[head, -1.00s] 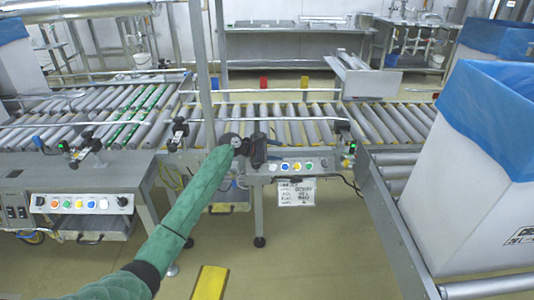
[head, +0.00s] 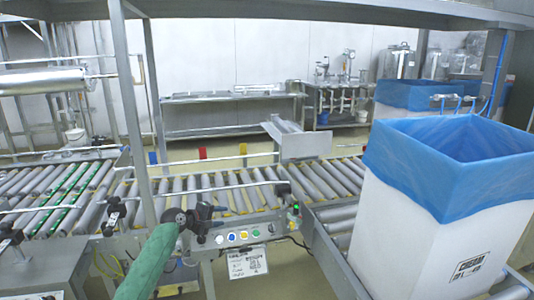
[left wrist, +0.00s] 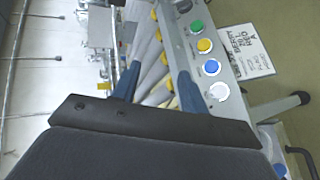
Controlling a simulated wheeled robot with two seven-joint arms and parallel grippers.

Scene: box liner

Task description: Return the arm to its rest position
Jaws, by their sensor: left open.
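My left arm, in a green sleeve (head: 152,262), reaches up from the bottom of the head view. Its dark left gripper (head: 203,213) is beside the button panel (head: 241,235) at the front edge of the roller conveyor. In the left wrist view the two blue fingers of the left gripper (left wrist: 155,82) are spread apart with nothing between them. Rollers and the button panel (left wrist: 207,50) lie beyond them. My right gripper is in neither view.
A white box with a blue liner (head: 440,213) stands at the right on rollers. A second lined box (head: 405,97) is behind it. A metal post (head: 133,110) rises left of the gripper. A paper sign (head: 247,262) hangs below the panel.

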